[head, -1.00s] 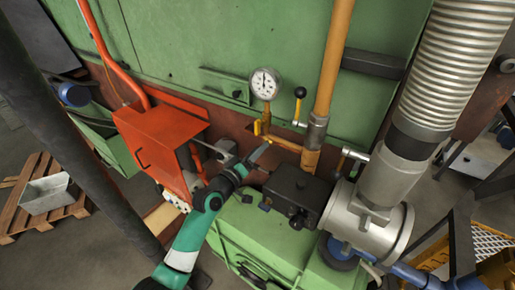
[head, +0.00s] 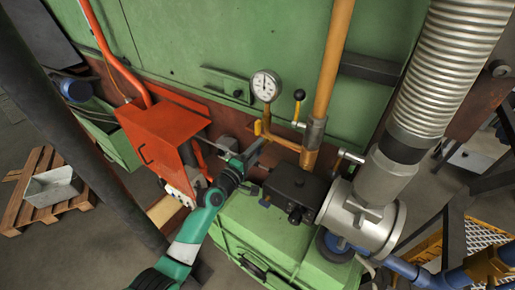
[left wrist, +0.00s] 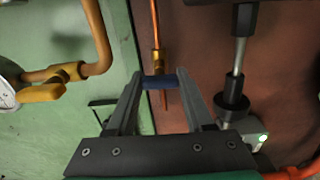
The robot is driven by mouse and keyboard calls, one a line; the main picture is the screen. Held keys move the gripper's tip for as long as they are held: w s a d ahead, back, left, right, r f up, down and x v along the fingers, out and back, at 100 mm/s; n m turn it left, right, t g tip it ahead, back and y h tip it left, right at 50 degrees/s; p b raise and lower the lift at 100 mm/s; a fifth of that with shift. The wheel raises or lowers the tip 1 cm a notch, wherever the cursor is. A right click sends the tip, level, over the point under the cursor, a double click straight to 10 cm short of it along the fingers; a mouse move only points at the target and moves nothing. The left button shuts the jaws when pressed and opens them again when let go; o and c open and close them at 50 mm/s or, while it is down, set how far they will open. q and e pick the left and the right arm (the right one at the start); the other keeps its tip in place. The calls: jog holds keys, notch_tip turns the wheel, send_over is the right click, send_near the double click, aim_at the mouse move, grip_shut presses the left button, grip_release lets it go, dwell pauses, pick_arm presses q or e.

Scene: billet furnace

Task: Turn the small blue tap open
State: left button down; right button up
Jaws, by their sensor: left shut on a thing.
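The small blue tap (left wrist: 160,82) shows in the left wrist view as a short blue handle lying crosswise below a brass fitting on a thin copper pipe (left wrist: 155,40). My left gripper (left wrist: 159,80) is shut on it, with one fingertip at each end of the handle. In the head view my left gripper (head: 254,150) reaches in beside the yellow pipe, below the pressure gauge. The tap cannot be made out there behind the gripper. My right gripper is not in view.
The pressure gauge (head: 265,86) and a black-knobbed lever (head: 299,96) stand above the gripper. An orange box (head: 160,138) is on the left. A black valve block (head: 296,190) and a silver pipe housing (head: 358,216) crowd the right. A yellow handle (left wrist: 40,93) shows left in the wrist view.

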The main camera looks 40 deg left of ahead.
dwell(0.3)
pick_arm(q)
jog(key=shift+c, duration=1.4)
grip_release()
jog(key=shift+s, duration=0.25)
jog(key=s+d+p, duration=0.1)
jog(key=s+d, duration=0.1)
jog(key=s, duration=0.9)
jog(key=shift+p, duration=0.3)
jog(key=shift+w, duration=0.1)
